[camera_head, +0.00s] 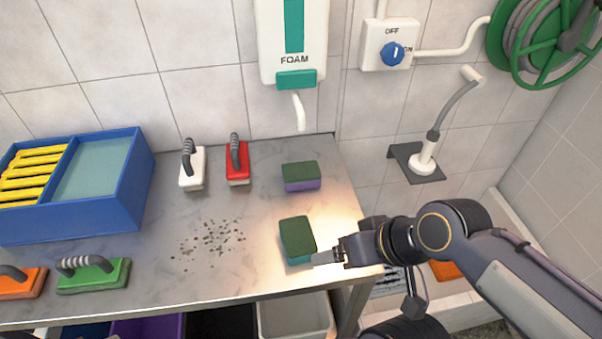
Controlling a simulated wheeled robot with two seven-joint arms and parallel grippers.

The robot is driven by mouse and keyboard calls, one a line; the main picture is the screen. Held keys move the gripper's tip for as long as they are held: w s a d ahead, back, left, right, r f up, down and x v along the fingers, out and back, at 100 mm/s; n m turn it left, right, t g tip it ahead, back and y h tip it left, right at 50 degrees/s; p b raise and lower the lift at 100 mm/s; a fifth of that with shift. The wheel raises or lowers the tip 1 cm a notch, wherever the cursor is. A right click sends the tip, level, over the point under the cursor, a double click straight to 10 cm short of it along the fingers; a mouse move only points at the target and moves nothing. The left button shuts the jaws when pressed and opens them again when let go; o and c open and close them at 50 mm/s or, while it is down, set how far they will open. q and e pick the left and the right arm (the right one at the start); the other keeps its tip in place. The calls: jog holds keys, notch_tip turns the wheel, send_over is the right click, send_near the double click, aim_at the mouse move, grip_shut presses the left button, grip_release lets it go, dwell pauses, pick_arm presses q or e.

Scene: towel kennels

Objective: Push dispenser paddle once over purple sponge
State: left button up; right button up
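The white foam dispenser (292,40) hangs on the tiled wall, marked FOAM, with a green paddle (296,79) at its base and a white spout (299,112) pointing down. The purple sponge (302,184), with a dark green scouring top, lies on the metal table in front of and below the spout. A second sponge (297,238), green on top with a teal body, lies nearer the front edge. My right gripper (324,257) is at the lower right side of the teal sponge; its finger gap is unclear. My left gripper is out of view.
White (192,168) and red (238,163) brushes stand left of the purple sponge. A blue two-part bin (120,190) sits at left, with green (95,275) and orange brushes in front. Dark debris (212,238) lies mid-table. A blue-knobbed switch (391,53) and hose reel are at right.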

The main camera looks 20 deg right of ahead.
jog(key=shift+c, duration=0.4)
jog(key=shift+w+r, duration=0.1)
jog(key=shift+r, duration=0.05)
jog(key=shift+c, duration=1.2)
jog(key=w+d+r+n, duration=0.1)
jog(key=w+r+n, duration=0.1)
jog(key=w+r, duration=0.1)
jog(key=w+d+r+n+p, duration=0.1)
jog(key=w+d+r+n, duration=0.1)
jog(key=w+r, duration=0.2)
jog(key=w+d+r+n, duration=0.1)
jog(key=w+r+n, duration=0.2)
jog(key=r, duration=0.3)
jog(key=shift+w+d+t+h, duration=0.15)
jog(key=shift+w+t+h, duration=0.15)
jog(key=shift+h, duration=0.1)
jog(key=c, duration=1.2)
jog(key=w+d+r+n, duration=0.1)
jog(key=w+r+n, duration=0.1)
jog(key=w+r, duration=0.1)
jog(key=w+d+r+n+p, duration=0.1)
jog(key=w+r+n, duration=0.2)
jog(key=w, duration=0.1)
jog(key=w+d+r+n, duration=0.1)
jog(key=w+r+n, duration=0.2)
jog(key=w+r, duration=0.1)
jog(key=shift+w+d+r+t+p, duration=0.1)
jog(key=shift+d+t+p, duration=0.2)
grip_shut()
